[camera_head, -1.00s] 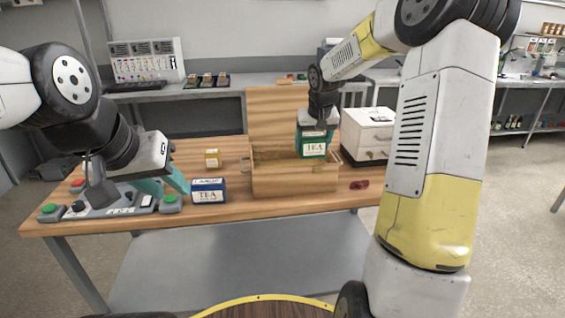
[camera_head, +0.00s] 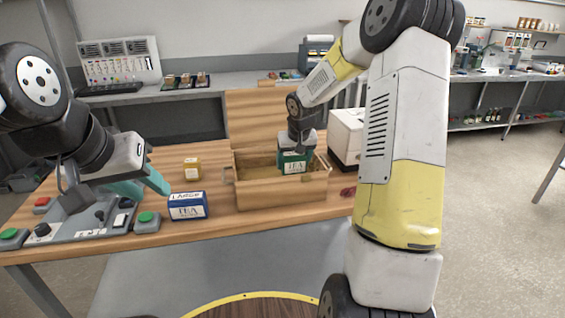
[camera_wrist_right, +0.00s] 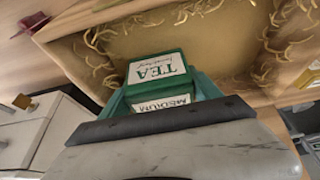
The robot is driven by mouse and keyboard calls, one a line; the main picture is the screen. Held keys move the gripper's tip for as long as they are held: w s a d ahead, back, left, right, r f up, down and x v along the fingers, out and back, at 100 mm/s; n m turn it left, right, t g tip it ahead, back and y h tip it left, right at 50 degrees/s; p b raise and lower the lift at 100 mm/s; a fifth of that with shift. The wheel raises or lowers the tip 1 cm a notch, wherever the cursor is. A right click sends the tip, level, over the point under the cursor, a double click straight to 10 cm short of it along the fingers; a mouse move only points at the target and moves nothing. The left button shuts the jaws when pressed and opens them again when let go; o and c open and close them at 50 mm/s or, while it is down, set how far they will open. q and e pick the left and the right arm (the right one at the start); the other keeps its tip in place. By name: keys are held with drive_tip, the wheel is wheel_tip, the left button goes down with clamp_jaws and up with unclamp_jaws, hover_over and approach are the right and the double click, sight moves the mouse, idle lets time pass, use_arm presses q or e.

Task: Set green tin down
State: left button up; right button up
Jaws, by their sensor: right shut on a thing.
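The green tin (camera_head: 293,164), labelled TEA and MEDIUM, is in my right gripper (camera_head: 295,154) at the right part of the open wooden crate (camera_head: 275,193). The tin looks upright, with its lower part close to the crate's front rim. In the right wrist view the tin (camera_wrist_right: 156,72) sits between the teal fingers, with the straw-lined crate inside (camera_wrist_right: 130,42) beyond it. I cannot tell whether its base touches the straw. My left gripper (camera_head: 142,186) is open and empty above the control box at the left.
A blue LARGE tea tin (camera_head: 188,206) and a small yellow tin (camera_head: 192,169) stand left of the crate. The crate's raised lid (camera_head: 262,115) is behind it. A white case (camera_head: 346,137) and a dark red item (camera_head: 348,192) are to the right. A button box (camera_head: 85,222) is at the left.

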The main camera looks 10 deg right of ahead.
drive_tip(key=shift+f, duration=1.05)
drive_tip(key=o, duration=1.6)
drive_tip(key=shift+f, duration=0.15)
drive_tip(key=v, duration=1.2)
drive_tip(key=s+a+r, duration=0.2)
drive_tip(key=s+r, duration=0.6)
drive_tip(key=s, duration=0.4)
drive_tip(key=s+a, duration=0.1)
drive_tip(key=s, duration=0.4)
drive_tip(key=s+a+t+y, duration=0.1)
drive_tip(key=s, duration=0.5)
drive_tip(key=s+a+y, duration=0.1)
drive_tip(key=s, duration=0.4)
drive_tip(key=shift+s+a+r+t, duration=0.1)
drive_tip(key=shift+s+r+t, duration=0.1)
drive_tip(key=shift+r+t, duration=0.15)
